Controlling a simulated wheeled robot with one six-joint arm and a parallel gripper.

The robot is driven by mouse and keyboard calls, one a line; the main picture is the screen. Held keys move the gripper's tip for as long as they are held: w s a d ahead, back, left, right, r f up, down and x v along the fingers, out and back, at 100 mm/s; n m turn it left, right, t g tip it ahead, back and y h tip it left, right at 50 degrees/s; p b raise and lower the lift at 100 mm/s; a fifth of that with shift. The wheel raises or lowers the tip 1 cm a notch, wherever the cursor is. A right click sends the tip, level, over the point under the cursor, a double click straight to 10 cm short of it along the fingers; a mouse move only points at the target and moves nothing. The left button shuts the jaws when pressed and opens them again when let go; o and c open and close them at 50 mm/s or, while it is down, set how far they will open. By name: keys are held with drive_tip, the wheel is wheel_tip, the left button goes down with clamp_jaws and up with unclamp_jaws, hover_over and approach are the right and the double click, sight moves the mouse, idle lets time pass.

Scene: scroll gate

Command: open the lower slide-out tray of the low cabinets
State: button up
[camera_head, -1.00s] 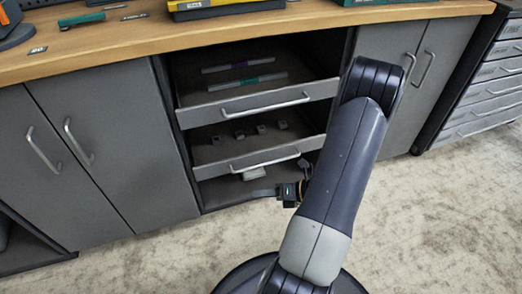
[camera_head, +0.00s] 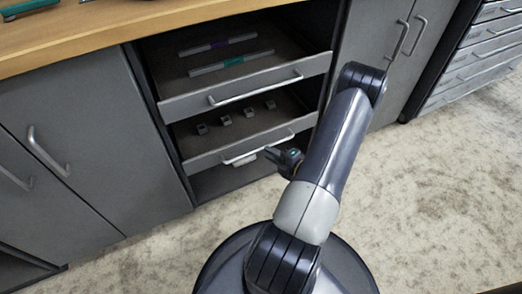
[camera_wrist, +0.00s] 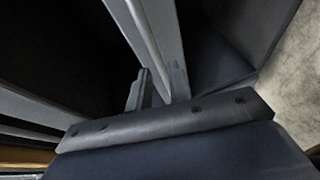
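The lower tray (camera_head: 212,158) is a grey-fronted slide-out tray below another in the cabinet's open bay; small grey blocks stand in it. Its long silver bar handle (camera_head: 243,154) runs across the front. My gripper (camera_head: 272,154) is at the right part of this handle in the head view; my arm comes from the right. In the wrist view, the two fingers of my gripper (camera_wrist: 157,88) stand apart, with a pale bar edge (camera_wrist: 150,35) running down toward the gap. Whether they touch the handle is not clear.
The upper tray (camera_head: 180,107) holds two thin bars, one with a purple and one with a green middle. Closed cabinet doors (camera_head: 85,140) flank the bay under a wooden worktop (camera_head: 110,28). A grey drawer unit (camera_head: 475,60) stands at right. The carpet (camera_head: 440,200) is clear.

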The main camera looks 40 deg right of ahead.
sight(261, 148)
drive_tip(key=shift+b+x, duration=0.55)
drive_tip(key=shift+x, duration=1.85)
drive_tip(key=shift+c, duration=0.2)
clamp_jaws()
